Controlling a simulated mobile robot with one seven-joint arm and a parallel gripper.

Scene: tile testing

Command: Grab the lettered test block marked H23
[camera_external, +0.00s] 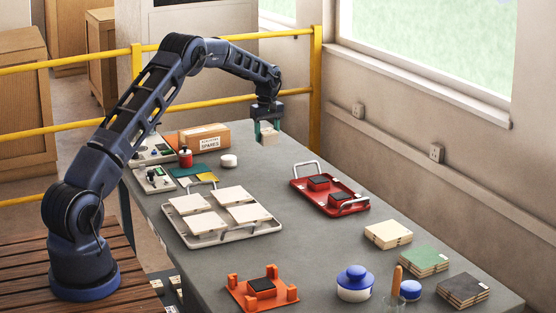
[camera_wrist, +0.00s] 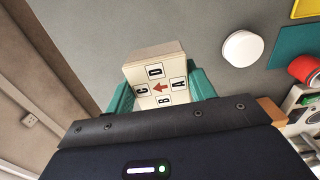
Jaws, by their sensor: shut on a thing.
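My gripper (camera_external: 267,128) is at the far end of the grey table, raised above the top, with its green fingers shut on a cream block (camera_external: 269,138). In the wrist view the block (camera_wrist: 152,55) sits between the two fingers (camera_wrist: 161,92). Its visible face shows the letters C, D, A and B around a red arrow. No H23 mark can be read on it in either view, and its other faces are hidden or too small to read.
A cardboard box (camera_external: 204,137) marked SPARES and a white disc (camera_external: 229,160) are left of my gripper. A red tray (camera_external: 300,183) with dark blocks lies nearer the camera. A tray (camera_external: 261,229) of pale tiles and several tile stacks (camera_external: 388,234) stand further forward.

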